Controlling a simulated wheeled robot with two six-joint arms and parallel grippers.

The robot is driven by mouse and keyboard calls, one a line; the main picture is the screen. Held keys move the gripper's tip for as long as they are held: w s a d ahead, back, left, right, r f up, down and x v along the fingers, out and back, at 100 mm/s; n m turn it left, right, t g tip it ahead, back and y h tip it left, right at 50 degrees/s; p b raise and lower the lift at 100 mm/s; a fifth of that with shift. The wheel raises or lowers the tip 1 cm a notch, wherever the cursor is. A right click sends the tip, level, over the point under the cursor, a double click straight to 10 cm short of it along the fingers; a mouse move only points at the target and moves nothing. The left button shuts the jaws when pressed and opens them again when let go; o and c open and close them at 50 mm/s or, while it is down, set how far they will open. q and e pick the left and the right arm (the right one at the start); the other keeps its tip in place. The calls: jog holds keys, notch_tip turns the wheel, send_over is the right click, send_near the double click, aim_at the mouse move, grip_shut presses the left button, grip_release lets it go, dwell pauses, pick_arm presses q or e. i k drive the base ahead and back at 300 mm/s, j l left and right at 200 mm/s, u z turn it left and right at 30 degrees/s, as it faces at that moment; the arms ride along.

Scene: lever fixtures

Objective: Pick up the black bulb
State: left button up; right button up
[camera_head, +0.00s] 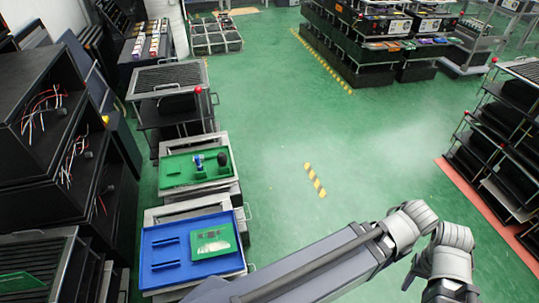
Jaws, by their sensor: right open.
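A small black rounded object (222,158), which looks like the black bulb, stands upright at the right of a green tray (172,179). A small blue object (198,161) stands just left of it in the same tray. My right gripper (412,276) is at the lower right, far from the tray, with little of it showing. It is open, with nothing seen in it. My left gripper is not in view.
A blue tray (165,281) with a green board (212,242) lies in front of the green tray. Black shelves (60,150) stand at the left. Racks (510,130) stand at the right. The green floor (370,150) between is clear.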

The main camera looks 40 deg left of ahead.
aim_at(221, 159)
jog(key=i+l+z, duration=0.25)
jog(key=i+z, duration=0.25)
jog(key=i+l+u, duration=0.15)
jog(key=i+u, duration=0.3)
jog(key=i, duration=0.25)
jog(key=i+u, duration=0.15)
jog(key=u, duration=0.25)
jog(key=i+u, duration=0.15)
jog(key=u, duration=0.2)
jog(key=i+u, duration=0.15)
jog(key=u, duration=0.25)
jog(key=i+l+u, duration=0.1)
jog(key=u, duration=0.25)
jog(key=i+u, duration=0.15)
jog(key=u, duration=0.25)
jog(key=i+u, duration=0.1)
jog(key=u, duration=0.3)
jog(key=i+l+u, duration=0.1)
jog(key=u, duration=0.3)
jog(key=i+l+u, duration=0.1)
jog(key=u, duration=0.35)
jog(key=i+l+u, duration=0.15)
jog(key=u, duration=0.25)
jog(key=i+l+u, duration=0.25)
jog(key=u, duration=0.15)
jog(key=i+l+u, duration=0.2)
jog(key=l+u, duration=0.25)
jog(key=j, duration=0.1)
